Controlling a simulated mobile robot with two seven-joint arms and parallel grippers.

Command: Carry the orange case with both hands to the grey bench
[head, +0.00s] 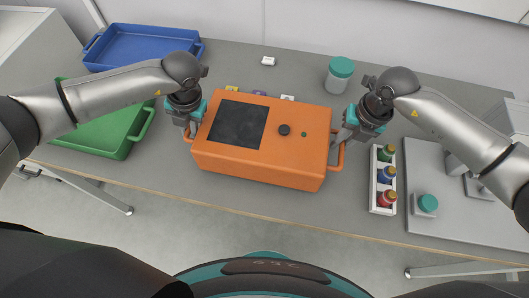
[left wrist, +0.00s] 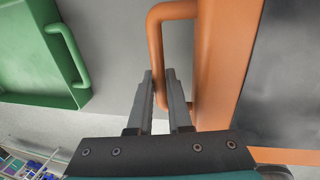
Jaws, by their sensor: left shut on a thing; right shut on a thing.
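The orange case (head: 262,164) with a dark panel and a black knob on top is in the middle of the grey table (head: 170,180) in the head view. I cannot tell whether it rests on the table or is just above it. My left gripper (head: 189,133) is shut on the case's left handle; the handle (left wrist: 156,50) passes between its fingers (left wrist: 160,92) in the left wrist view. My right gripper (head: 342,138) is at the right handle (head: 337,157) and shut on it, its fingertips partly hidden.
A green tray (head: 138,135) and a blue tray (head: 190,46) are at the left. A jar (head: 340,75) stands behind the case. A white rack (head: 382,209) of small bottles and a grey plate (head: 430,238) are at the right. Free table lies in front.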

